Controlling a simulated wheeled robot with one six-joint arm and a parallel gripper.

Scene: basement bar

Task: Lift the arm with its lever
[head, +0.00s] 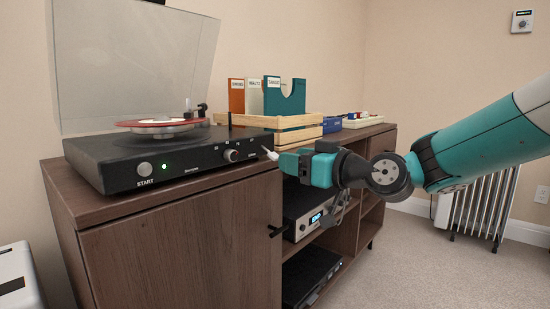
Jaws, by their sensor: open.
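A black turntable (130,158) stands on the wooden cabinet, its clear lid raised. A red record with a pale label (160,124) lies on its platter. The tonearm (196,110) shows small at the record's right side; whether the needle touches the record is too small to tell. A thin dark upright piece (230,119) stands at the deck's right side; it may be the arm's lever, but I cannot tell. My gripper (270,153) is open and appears empty, beside the turntable's front right corner. My gripper's fingers look small and partly overlap here, so contact with the turntable is unclear.
A wooden crate (285,121) with record sleeves stands behind the turntable's right side. A blue box (332,125) and a tray (362,122) sit farther right. A clear lid (135,60) rises at the back.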

